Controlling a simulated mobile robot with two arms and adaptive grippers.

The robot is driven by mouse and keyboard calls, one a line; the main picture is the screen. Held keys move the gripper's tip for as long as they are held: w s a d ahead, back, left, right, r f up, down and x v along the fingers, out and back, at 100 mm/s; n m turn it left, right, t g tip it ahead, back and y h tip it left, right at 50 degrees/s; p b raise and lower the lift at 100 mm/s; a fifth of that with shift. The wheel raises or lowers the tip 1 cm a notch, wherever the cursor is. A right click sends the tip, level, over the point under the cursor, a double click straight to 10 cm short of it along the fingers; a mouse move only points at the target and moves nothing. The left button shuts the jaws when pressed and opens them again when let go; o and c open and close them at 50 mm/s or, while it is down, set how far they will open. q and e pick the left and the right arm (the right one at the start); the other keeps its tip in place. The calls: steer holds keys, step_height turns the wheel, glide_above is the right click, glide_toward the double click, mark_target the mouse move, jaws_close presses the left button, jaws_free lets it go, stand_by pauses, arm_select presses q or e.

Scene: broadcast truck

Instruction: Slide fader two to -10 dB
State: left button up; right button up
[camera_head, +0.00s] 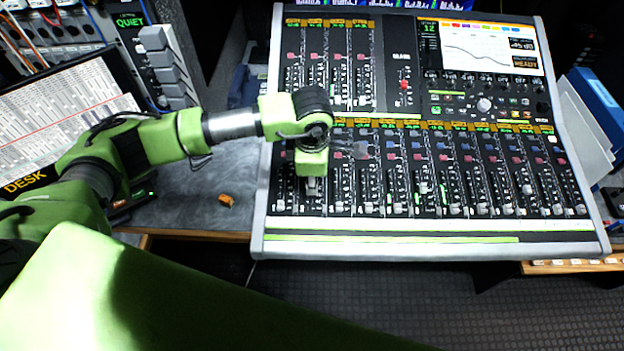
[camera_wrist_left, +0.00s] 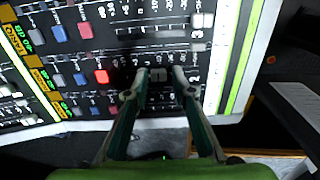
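The mixing console (camera_head: 262,215) fills the middle and right of the head view, with a lower row of channel faders. My left gripper (camera_head: 312,184) points down over the second strip from the left and hides much of it. The cap of fader two (camera_head: 312,183) shows at its tips, higher up than the neighbouring caps. My right gripper is not in view.
Fader one's cap (camera_head: 280,205) and fader three's cap (camera_head: 338,208) sit low on either side. The console screen (camera_head: 478,48) is at the upper right. A small orange object (camera_head: 226,200) lies on the bare desk to the left. Blue and white folders (camera_head: 598,105) stand at the right.

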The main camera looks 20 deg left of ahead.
mark_target(312, 197)
arm_select(q)
step_height(312, 197, up, 11)
steer(key=s, duration=0.1)
steer(key=shift+s+d, duration=0.25)
steer(key=shift+s, duration=0.05)
steer(key=shift+f, duration=0.1)
